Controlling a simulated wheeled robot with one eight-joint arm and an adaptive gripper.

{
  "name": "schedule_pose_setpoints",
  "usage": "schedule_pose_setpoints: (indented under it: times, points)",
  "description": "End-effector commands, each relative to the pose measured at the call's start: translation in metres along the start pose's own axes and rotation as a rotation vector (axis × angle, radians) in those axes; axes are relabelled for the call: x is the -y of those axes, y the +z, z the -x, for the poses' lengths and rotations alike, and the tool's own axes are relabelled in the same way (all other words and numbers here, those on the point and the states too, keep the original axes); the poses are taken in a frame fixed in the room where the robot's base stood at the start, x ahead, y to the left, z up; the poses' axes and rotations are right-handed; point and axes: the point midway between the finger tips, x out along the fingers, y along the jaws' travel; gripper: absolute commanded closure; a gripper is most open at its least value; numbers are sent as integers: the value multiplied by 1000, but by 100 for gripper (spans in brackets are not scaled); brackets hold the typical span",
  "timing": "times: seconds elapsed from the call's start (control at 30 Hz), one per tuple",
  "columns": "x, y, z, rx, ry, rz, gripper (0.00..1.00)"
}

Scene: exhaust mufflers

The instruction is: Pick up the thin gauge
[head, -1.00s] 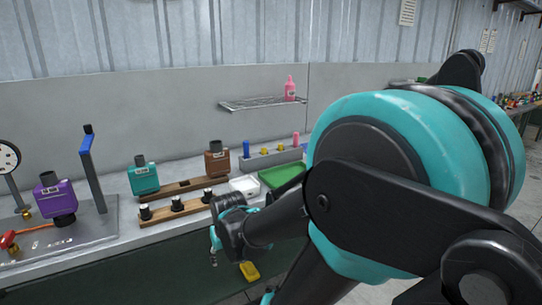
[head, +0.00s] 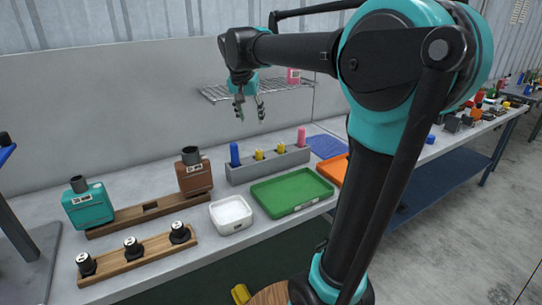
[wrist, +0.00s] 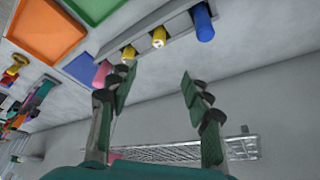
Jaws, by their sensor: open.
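A grey rack (head: 268,166) on the bench holds a row of upright pieces: a blue cylinder (head: 235,155), two short yellow pieces (head: 259,155) and a pink cylinder (head: 301,137). I cannot tell for sure which of these is the thin gauge. In the wrist view the blue cylinder (wrist: 203,22), a yellow piece (wrist: 158,37) and the partly hidden pink cylinder (wrist: 103,74) show beyond the fingers. My gripper (head: 250,108) is open and empty, raised above the rack; its spread fingers also show in the wrist view (wrist: 155,84).
A wire shelf (head: 212,93) with a pink bottle (head: 293,76) is on the wall close behind my gripper. A green tray (head: 290,191), a white bin (head: 231,214), an orange tray (head: 333,170) and wooden stands with teal (head: 88,207) and brown mufflers (head: 195,174) occupy the bench.

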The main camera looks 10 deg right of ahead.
Motion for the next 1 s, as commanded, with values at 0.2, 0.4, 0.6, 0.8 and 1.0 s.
schedule_pose_setpoints:
  times: [0.2,0.4,0.6,0.8,1.0]
  points:
    - [0,0,-37,0,1,-2,51]
    - [-1,0,-77,0,1,-2,51]
    - [-1,0,-109,0,1,0,51]
    - [-1,0,-121,0,1,0,51]
    - [-4,2,-146,0,1,-2,51]
